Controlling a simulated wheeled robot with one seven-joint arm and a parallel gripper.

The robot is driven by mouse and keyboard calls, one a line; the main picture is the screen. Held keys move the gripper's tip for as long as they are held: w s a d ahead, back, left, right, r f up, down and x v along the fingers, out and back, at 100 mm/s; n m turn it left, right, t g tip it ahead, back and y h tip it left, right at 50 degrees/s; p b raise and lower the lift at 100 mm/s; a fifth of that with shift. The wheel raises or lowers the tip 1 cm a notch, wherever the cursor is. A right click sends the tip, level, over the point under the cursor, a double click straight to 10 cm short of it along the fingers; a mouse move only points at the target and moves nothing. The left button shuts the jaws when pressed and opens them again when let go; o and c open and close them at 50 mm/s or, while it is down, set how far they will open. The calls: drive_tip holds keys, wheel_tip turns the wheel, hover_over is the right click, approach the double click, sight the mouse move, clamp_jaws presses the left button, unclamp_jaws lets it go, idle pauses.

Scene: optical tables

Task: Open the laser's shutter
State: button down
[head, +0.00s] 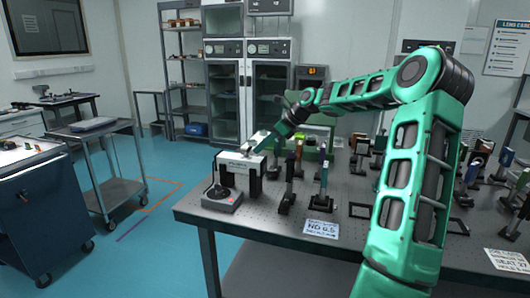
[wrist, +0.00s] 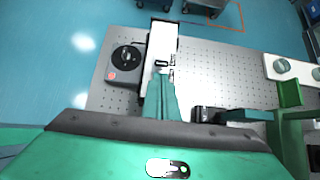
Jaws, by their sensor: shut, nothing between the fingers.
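The laser (head: 238,160) is a white housing with dark supports at the table's left end. In the wrist view its white top (wrist: 163,40) lies ahead of my gripper (wrist: 161,76). A small dark fitting (wrist: 161,63) on that top, perhaps the shutter's slider, sits just beyond the fingertips. I cannot tell whether they touch it, or whether the shutter is open or closed. My gripper (head: 252,146) also shows in the head view, over the housing's right part. It is shut and holds nothing. The fingers hide part of the housing.
A grey box with a black dial (head: 222,196) stands left of the laser; in the wrist view it shows a red button. Several optics on posts stand right on the perforated table (head: 270,225). A sign card (head: 321,229) lies near the front edge. A cart stands left.

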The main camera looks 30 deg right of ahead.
drive_tip(key=shift+w+a+r, duration=0.1)
drive_tip(key=shift+w+a, duration=0.05)
drive_tip(key=shift+a, duration=0.2)
drive_tip(key=shift+d, duration=0.2)
drive_tip(key=shift+r, duration=0.15)
